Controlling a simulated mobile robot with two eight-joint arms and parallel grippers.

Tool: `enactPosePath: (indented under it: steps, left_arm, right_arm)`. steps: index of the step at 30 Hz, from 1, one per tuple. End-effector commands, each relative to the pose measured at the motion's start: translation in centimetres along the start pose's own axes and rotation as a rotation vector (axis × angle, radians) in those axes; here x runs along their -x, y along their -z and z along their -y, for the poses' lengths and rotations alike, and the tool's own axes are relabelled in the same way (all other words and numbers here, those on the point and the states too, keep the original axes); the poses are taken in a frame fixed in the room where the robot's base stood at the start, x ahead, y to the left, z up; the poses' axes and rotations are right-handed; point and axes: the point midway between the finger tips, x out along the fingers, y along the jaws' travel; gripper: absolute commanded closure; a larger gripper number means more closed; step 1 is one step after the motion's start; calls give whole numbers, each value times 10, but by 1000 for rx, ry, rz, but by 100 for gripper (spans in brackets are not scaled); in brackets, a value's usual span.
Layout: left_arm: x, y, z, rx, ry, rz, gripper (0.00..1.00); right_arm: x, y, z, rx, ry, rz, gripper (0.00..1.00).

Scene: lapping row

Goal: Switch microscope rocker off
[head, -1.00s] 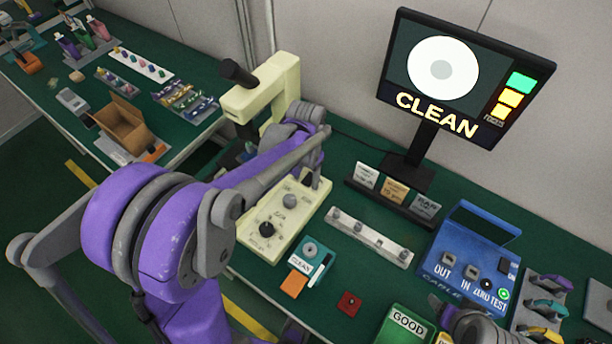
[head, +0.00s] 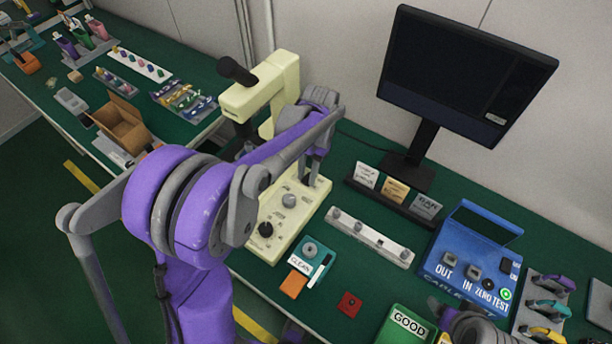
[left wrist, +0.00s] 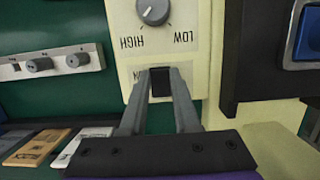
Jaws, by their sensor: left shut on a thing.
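The cream microscope (head: 253,98) stands on the green bench, with a black eyepiece and a base with knobs (head: 289,200). In the left wrist view its black rocker (left wrist: 160,82) sits on the cream panel, below a grey LOW/HIGH knob (left wrist: 153,10). My left gripper (left wrist: 160,88) has its two fingers on either side of the rocker, shut on it. In the head view the left gripper (head: 314,172) is at the right side of the microscope, and the arm hides part of the column and the rocker. The monitor (head: 465,75) behind is dark.
A grey bar with knobs (head: 370,237), a teal CLEAN block (head: 312,262), a red block (head: 349,304) and a blue tester (head: 470,255) stand on the bench to the right. A card rack (head: 395,205) stands before the monitor. Part of my right arm shows at the lower right.

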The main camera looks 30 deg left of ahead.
Motion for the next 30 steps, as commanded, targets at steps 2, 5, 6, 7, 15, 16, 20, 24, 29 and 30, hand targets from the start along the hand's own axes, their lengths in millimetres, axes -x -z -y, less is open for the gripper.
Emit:
enactPosePath:
  steps: [2, 5, 6, 7, 15, 16, 20, 24, 29, 30]
  left_arm:
    - [0, 2, 0, 0, 1, 33, 100]
    - [0, 2, 0, 1, 1, 48, 100]
    - [1, 1, 0, 1, 1, 49, 100]
    - [1, 1, 0, 1, 1, 48, 100]
    - [1, 1, 0, 1, 1, 47, 48]
    - [1, 1, 0, 1, 1, 47, 43]
    - [1, 1, 0, 1, 1, 46, 40]
    - [1, 1, 0, 1, 1, 46, 40]
    - [11, 2, 0, 1, 1, 46, 40]
    - [16, 2, 0, 1, 1, 46, 40]
  right_arm:
    - [-2, -2, 0, 0, 0, 1, 26]
    - [-2, -2, 0, 0, 0, 1, 26]
    - [-2, -2, 0, 0, 0, 1, 26]
    - [-2, -2, 0, 0, 0, 1, 26]
    - [-2, -1, 0, 0, 0, 1, 26]
    - [-2, -1, 0, 0, 0, 1, 26]
    - [-2, -1, 0, 0, 0, 1, 26]
    - [-2, -1, 0, 0, 0, 1, 26]
    - [-1, -1, 0, 0, 0, 0, 26]
    - [-1, 0, 0, 0, 0, 0, 26]
